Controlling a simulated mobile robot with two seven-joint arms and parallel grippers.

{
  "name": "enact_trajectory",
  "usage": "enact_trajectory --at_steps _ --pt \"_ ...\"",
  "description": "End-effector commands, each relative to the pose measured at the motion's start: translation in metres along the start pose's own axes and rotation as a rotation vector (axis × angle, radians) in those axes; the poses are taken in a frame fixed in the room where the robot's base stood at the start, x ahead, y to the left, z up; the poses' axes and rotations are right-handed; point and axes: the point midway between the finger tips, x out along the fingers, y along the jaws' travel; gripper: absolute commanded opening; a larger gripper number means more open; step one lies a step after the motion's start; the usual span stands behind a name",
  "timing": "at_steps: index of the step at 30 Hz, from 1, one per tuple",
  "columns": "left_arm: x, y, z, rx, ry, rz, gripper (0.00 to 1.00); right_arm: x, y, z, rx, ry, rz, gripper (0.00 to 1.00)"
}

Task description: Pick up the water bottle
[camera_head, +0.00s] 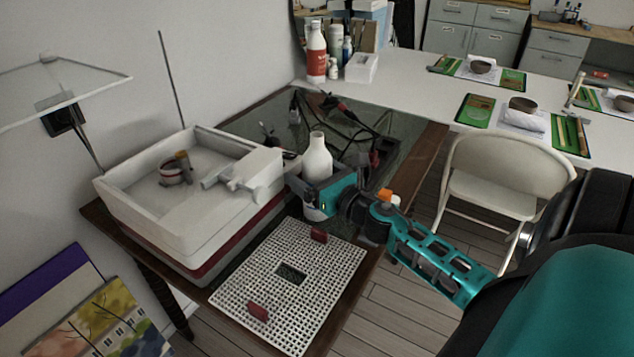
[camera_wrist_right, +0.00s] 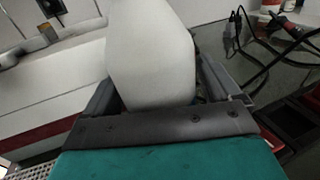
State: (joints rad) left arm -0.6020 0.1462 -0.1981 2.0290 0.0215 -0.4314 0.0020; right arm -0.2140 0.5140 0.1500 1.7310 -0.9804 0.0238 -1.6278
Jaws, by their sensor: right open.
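The white water bottle (camera_head: 317,158) stands upright on the dark tabletop (camera_head: 262,119), just right of the white basin. My right gripper (camera_head: 312,189) comes in from the right and is around the lower body of the bottle. In the right wrist view the bottle (camera_wrist_right: 150,55) fills the middle, between the two open fingers, and its top is cut off by the frame. Whether the fingers touch it I cannot tell. My left gripper does not show in either view.
A white basin (camera_head: 150,226) with a tap sits close on the left. A white perforated board (camera_head: 330,272) with red handles lies in front. Black cables (camera_head: 352,118) lie behind the bottle. A folding chair (camera_head: 492,175) and a long white table (camera_head: 430,88) are to the right.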

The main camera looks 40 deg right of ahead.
Motion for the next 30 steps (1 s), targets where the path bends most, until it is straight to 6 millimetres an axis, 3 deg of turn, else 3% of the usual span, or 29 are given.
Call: enact_trajectory --at_steps 8,27,30 --pt "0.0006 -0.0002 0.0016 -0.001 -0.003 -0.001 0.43 0.0029 0.0002 -0.0002 -0.001 0.001 0.001 0.90" --pt "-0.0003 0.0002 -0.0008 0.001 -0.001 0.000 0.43 0.0026 0.0002 -0.0002 0.000 0.000 0.001 0.30" --pt "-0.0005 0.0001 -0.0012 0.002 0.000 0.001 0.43 0.0028 0.0002 0.0007 -0.001 -0.001 0.001 0.27"
